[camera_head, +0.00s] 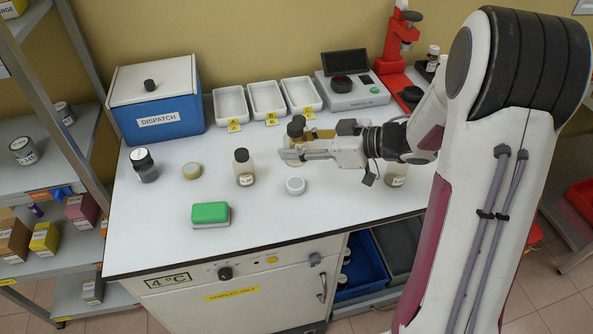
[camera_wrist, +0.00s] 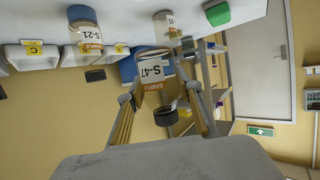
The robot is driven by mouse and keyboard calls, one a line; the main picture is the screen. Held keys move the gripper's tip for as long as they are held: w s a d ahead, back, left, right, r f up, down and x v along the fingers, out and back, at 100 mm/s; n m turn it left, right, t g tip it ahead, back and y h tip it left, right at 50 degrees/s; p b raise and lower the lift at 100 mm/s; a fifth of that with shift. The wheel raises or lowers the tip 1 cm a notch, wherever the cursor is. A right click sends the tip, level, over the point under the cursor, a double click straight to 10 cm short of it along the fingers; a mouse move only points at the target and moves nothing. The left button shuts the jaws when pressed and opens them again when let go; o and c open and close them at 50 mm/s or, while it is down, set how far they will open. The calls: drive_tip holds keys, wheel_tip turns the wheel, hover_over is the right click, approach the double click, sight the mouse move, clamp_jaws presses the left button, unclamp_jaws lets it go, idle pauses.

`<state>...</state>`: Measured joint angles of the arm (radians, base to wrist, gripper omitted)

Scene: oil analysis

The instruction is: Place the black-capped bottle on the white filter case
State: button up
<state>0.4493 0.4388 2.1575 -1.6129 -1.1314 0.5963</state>
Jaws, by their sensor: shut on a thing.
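My gripper (camera_head: 297,146) is shut on a black-capped bottle and holds it upright above the bench. In the upside-down wrist view, the bottle (camera_wrist: 153,72), labelled S-47, sits between the two fingers. A round white case (camera_head: 295,186) lies on the bench, in front of and below my gripper. It is empty on top and apart from the bottle. I cannot make it out in the wrist view.
Other bottles stand left (camera_head: 144,165), at centre (camera_head: 243,167) and right (camera_head: 396,174). A tan disc (camera_head: 192,171) and green box (camera_head: 210,215) lie nearby. The bench front is mostly clear.

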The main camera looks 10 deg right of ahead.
drive_tip(key=shift+f, duration=2.05)
drive_tip(key=shift+f, duration=0.1)
drive_tip(key=shift+f, duration=1.75)
drive_tip(key=shift+f, duration=0.1)
drive_tip(key=o, duration=1.2)
drive_tip(key=shift+v, duration=6.05)
